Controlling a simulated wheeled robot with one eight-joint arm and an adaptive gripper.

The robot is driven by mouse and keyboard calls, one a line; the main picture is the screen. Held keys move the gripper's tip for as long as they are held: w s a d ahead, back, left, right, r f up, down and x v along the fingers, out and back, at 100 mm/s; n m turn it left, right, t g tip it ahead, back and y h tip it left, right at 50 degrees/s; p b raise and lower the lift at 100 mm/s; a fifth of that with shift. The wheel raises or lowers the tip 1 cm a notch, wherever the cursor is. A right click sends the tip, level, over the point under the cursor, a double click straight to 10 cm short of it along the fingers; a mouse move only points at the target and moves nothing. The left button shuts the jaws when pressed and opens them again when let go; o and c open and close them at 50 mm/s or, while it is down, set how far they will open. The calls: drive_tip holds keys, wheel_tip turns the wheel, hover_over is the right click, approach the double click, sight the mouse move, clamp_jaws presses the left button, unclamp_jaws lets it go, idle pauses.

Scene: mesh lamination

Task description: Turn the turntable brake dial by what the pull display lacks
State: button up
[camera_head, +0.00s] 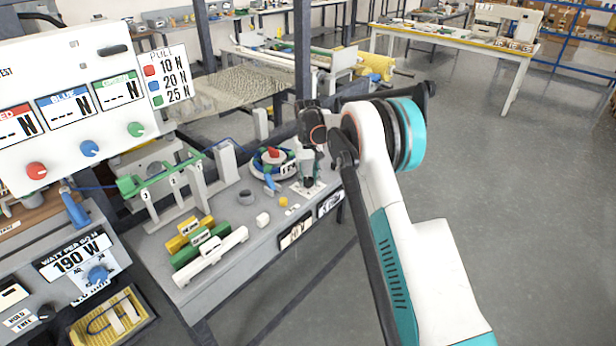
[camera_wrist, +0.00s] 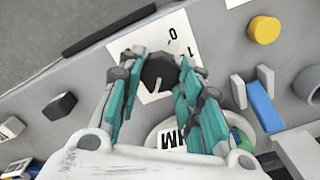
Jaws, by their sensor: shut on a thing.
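The brake dial (camera_wrist: 158,74) is a dark round knob with a pale pointer line. It sits on a white card with a 0 and a 1 visible. My gripper (camera_wrist: 156,86) has its teal fingers on both sides of it, shut on it. The pull display (camera_head: 80,105) has red, blue and green windows, each showing dashes and N. The pull card (camera_head: 167,77) beside it reads red 10 N, blue 20 N, green 25 N.
A round turntable (camera_head: 273,160) with coloured parts stands just left of my gripper. A yellow knob (camera_wrist: 264,30) and a grey ring (camera_head: 246,197) stand nearby. A box reading 190 W (camera_head: 83,262) is at lower left. Open floor lies to the right.

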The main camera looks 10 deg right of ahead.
drive_tip(key=n, duration=0.4)
drive_tip(key=n+p, duration=0.1)
drive_tip(key=n, duration=0.7)
drive_tip(key=shift+n, duration=2.1)
drive_tip(key=o, duration=1.1)
